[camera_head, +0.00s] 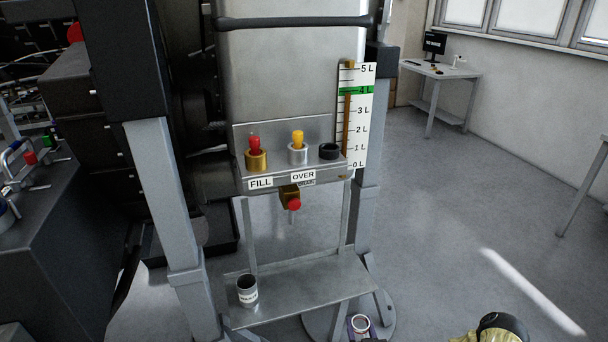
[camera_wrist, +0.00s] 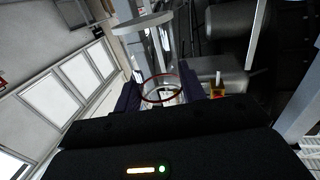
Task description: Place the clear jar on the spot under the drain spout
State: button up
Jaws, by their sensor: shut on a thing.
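The clear jar (camera_wrist: 161,99) is between the two dark fingers of my gripper (camera_wrist: 160,86) in the wrist view; its round rim shows as a thin reddish ring. In the head view the jar (camera_head: 361,322) shows small at the bottom edge, right of and in front of the metal shelf (camera_head: 310,287). The drain spout (camera_head: 291,197), brass with a red knob, hangs under the tank's ledge, above the shelf. My gripper is apart from the shelf. I cannot make out a marked spot on the shelf below the spout.
The shelf's middle and right are clear. Frame legs (camera_head: 172,200) flank it. Above are FILL and OVER ports and a level gauge (camera_head: 356,115). Open floor (camera_head: 450,220) lies to the right.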

aim_at(362, 320)
jog(key=shift+m+h, duration=0.5)
jog(key=shift+h, duration=0.3)
jog(key=r+p, duration=0.2)
jog(key=s+r+p, duration=0.1)
jog(key=r+p, duration=0.3)
jog(key=p, duration=0.1)
jog(key=shift+s+a, duration=0.15)
jog(key=shift+s, duration=0.2)
jog(key=shift+a+f, duration=0.1)
jog(key=shift+f, duration=0.05)
jog(key=shift+w, duration=0.1)
dwell(1.0)
